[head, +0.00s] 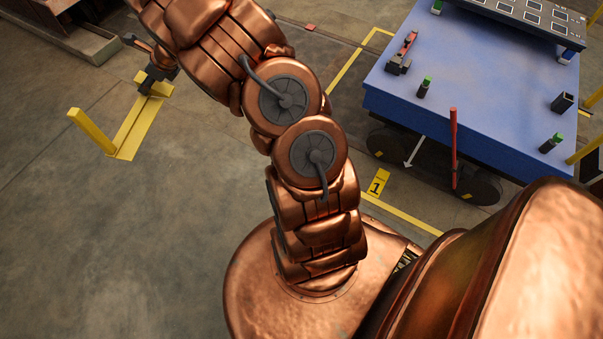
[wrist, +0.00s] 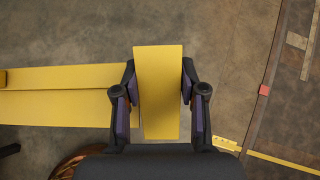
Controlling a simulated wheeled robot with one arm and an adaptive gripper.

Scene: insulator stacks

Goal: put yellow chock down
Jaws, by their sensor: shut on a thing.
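The yellow chock (head: 134,127) is a long yellow plate with an upright end piece (head: 91,131) at its left end in the head view. My gripper (head: 157,80) is at the plate's far end, at the upper left. In the wrist view my gripper (wrist: 158,88) is shut on a broad yellow part of the chock (wrist: 158,115), with a finger on either side. The rest of the plate (wrist: 60,96) runs off to the left. The chock is low over or on the floor; I cannot tell whether it touches. My arm and fingers hide part of the held end.
A blue-topped cart (head: 440,88) with small fittings stands at the right, with a red post (head: 453,150) at its near side. A yellow plate marked 1 (head: 378,184) lies by it. The floor at the left is clear.

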